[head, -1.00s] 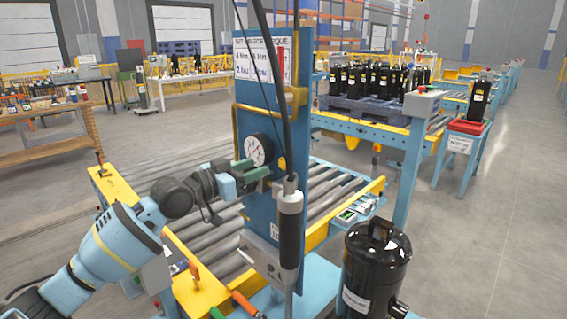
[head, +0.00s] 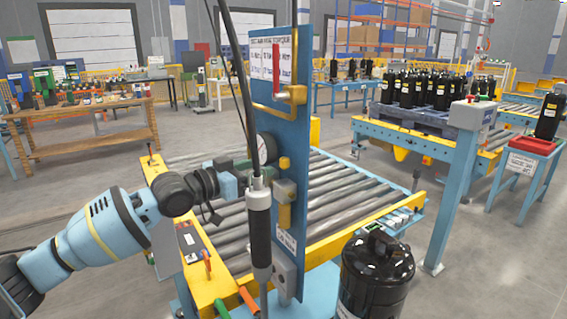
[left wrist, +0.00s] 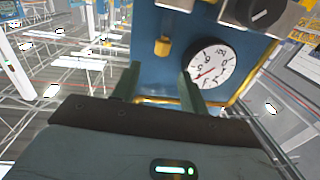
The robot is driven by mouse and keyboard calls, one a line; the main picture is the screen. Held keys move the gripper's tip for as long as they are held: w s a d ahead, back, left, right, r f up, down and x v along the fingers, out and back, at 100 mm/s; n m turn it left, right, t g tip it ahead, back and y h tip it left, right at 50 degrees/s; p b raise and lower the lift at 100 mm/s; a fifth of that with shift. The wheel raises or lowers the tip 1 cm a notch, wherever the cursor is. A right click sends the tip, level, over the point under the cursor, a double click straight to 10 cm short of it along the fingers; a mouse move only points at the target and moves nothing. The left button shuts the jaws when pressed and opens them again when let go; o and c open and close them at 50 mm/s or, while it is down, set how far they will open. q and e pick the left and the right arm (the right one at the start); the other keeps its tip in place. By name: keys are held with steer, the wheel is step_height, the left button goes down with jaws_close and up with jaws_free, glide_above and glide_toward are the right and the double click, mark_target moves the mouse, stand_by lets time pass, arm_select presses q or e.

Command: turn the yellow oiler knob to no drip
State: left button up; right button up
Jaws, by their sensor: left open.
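A blue upright panel (head: 295,120) carries a round white gauge (head: 266,148) and a small yellow knob (head: 284,163) to its right. Below them is a grey block with a yellow part (head: 285,215); I cannot tell which yellow part belongs to the oiler. My left gripper (head: 246,172) is before the panel at gauge height, partly hidden by a hanging tool. In the left wrist view its green fingers (left wrist: 160,82) are apart and empty. Beyond them are the yellow knob (left wrist: 162,46) and the gauge (left wrist: 211,64). A dark knob with a white mark (left wrist: 262,12) is at the top. My right gripper is not in view.
A grey-black tool (head: 260,225) hangs on a cable close before the panel. A black compressor (head: 375,275) stands at the lower right. A roller conveyor (head: 340,200) with yellow rails runs behind the panel. Open floor lies at the far right.

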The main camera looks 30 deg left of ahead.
mark_target(281, 160)
arm_select(q)
steer(key=shift+a, duration=0.1)
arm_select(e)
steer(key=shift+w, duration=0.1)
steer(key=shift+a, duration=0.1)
arm_select(q)
steer(key=x, duration=0.6)
steer(key=shift+w, duration=0.1)
steer(key=shift+w+d, duration=0.3)
steer(key=shift+w, duration=0.4)
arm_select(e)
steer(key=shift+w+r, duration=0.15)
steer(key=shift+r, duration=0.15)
